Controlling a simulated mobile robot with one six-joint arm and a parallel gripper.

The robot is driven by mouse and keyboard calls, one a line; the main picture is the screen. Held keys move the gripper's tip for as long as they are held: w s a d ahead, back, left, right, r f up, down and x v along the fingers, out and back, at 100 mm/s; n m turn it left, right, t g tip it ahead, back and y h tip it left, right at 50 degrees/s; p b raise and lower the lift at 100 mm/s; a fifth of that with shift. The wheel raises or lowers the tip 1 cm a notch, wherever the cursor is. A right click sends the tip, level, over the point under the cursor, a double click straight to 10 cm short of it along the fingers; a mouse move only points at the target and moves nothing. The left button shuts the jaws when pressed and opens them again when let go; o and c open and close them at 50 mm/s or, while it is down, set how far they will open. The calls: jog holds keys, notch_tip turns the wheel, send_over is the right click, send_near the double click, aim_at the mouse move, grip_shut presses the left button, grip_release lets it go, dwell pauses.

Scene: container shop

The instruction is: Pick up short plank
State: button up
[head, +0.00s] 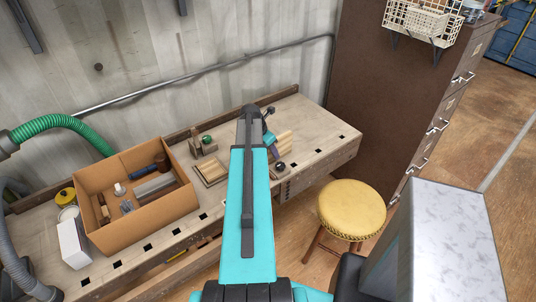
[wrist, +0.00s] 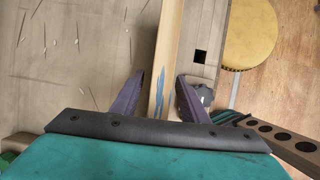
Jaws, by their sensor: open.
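The short plank is a pale wooden board (wrist: 166,50) with a blue smear on one side, in the wrist view. It runs from the top edge down between the two purple fingers of my gripper (wrist: 161,82). The fingers are open, one on each side of the plank, with a narrow gap at the left; contact at the right is hard to tell. The plank's lower end is hidden behind my gripper. In the head view, part of the plank (head: 286,143) shows at the right of my arm, on the workbench (head: 320,127); my gripper is mostly hidden there.
A cardboard box (head: 150,217) with tools stands on the bench at left. Small wooden pieces (head: 210,171) lie left of my arm. A dark round knob (wrist: 205,95) is close right of my gripper. A yellow stool (head: 351,208) stands in front; a brown cabinet (head: 385,90) is at right.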

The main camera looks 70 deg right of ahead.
grip_shut()
jog(key=shift+r, duration=0.2)
jog(key=shift+r+b, duration=1.4)
jog(key=shift+r, duration=3.45)
